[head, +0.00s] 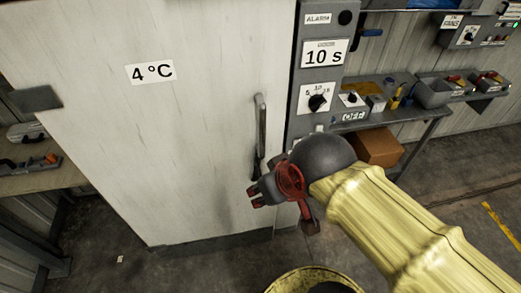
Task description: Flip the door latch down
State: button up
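The white cold-room door (190,110) carries a "4 °C" label and fills the left and middle of the head view. The door latch (261,125) is a grey metal lever near the door's right edge. It stands upright, with a dark part at its lower end. My gripper (254,194), dark with red parts, is just below the latch and points left toward the door. No object shows in it. The fingers are small and dark, so their opening is unclear. I cannot tell whether they touch the latch's lower end or the door.
A grey control panel (316,75) with "ALARM" and "10 s" labels stands right of the latch. A shelf (408,127) with grey bins is further right, above a cardboard box (377,147). A bench (45,180) stands at the left. Some floor is clear at the right.

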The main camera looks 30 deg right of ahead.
aim_at(256, 174)
jog(key=i+l+u, duration=0.1)
jog(key=l+u, duration=0.35)
jog(key=l, duration=0.8)
